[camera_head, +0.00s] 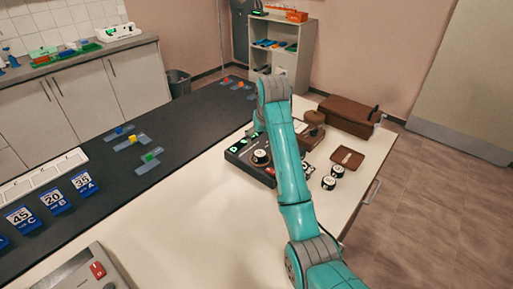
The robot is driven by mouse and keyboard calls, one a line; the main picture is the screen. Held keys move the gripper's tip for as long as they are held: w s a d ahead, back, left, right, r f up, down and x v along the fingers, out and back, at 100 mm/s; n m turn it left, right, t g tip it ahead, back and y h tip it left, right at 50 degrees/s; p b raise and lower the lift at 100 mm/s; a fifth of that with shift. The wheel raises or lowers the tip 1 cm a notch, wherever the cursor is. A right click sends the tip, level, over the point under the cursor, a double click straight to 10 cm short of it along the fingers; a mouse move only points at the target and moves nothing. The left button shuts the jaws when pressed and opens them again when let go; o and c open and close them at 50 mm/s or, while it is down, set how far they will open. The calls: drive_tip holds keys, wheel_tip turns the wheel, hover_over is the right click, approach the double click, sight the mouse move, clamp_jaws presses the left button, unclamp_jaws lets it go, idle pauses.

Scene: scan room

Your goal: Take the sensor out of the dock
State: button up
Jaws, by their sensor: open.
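A dark dock panel (240,153) with green lit letters lies on the white table, left of my teal arm. A round black piece with a white top (261,157), possibly the sensor, sits on the panel. Two similar round pieces, one nearer (328,183) and one farther (337,171), stand on the table to the right of my arm. My arm reaches over the panel, and its wrist points down there. My gripper (257,136) is open above the panel's far part; its fingers are small and hard to make out. My arm hides the panel's right part.
A brown tray (348,157) and a brown case (347,115) lie on the right of the table. A black mat (150,160) with coloured blocks runs along the left. Blue number stands (55,200) are at left. A grey device (85,272) sits at the front.

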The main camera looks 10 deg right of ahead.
hover_over(260, 153)
drive_tip(key=s, duration=0.2)
drive_tip(key=f, duration=0.4)
drive_tip(key=shift+w+f, duration=0.2)
drive_tip(key=shift+f, duration=0.2)
drive_tip(key=shift+x, duration=2.65)
drive_tip(key=shift+s+f, duration=0.1)
drive_tip(key=shift+s, duration=0.15)
drive_tip(key=c, duration=1.3)
